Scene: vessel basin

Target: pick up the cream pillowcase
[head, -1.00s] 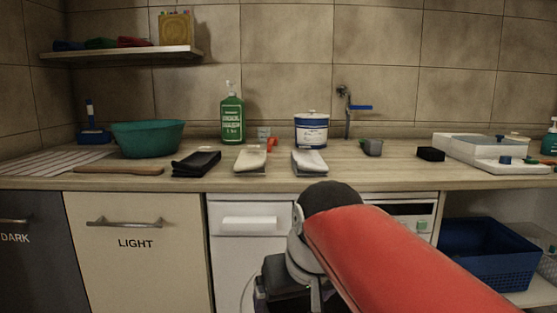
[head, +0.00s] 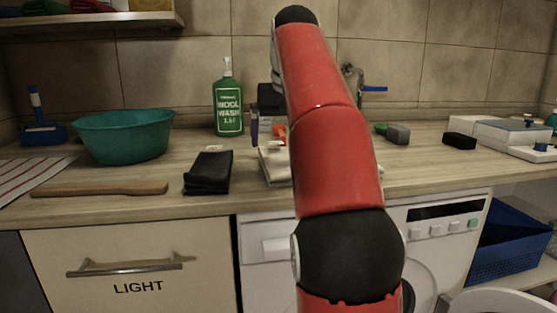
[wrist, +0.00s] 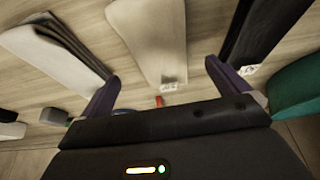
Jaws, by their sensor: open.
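The cream pillowcase (wrist: 148,38) lies folded on the wooden counter, in the middle of the wrist view, with a small pale tag at its near end. In the head view it (head: 273,166) is partly hidden behind my arm. My gripper (wrist: 162,72) is open and empty, its two purple fingers spread to either side of the pillowcase's tagged end. It appears above the counter and apart from the cloth. In the head view my gripper (head: 264,128) shows at the back of the counter, partly hidden by my arm.
A black folded cloth (head: 208,172) and a whiter folded cloth (wrist: 55,52) flank the pillowcase. A small grey item (head: 398,135) and black block (head: 459,141) are right.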

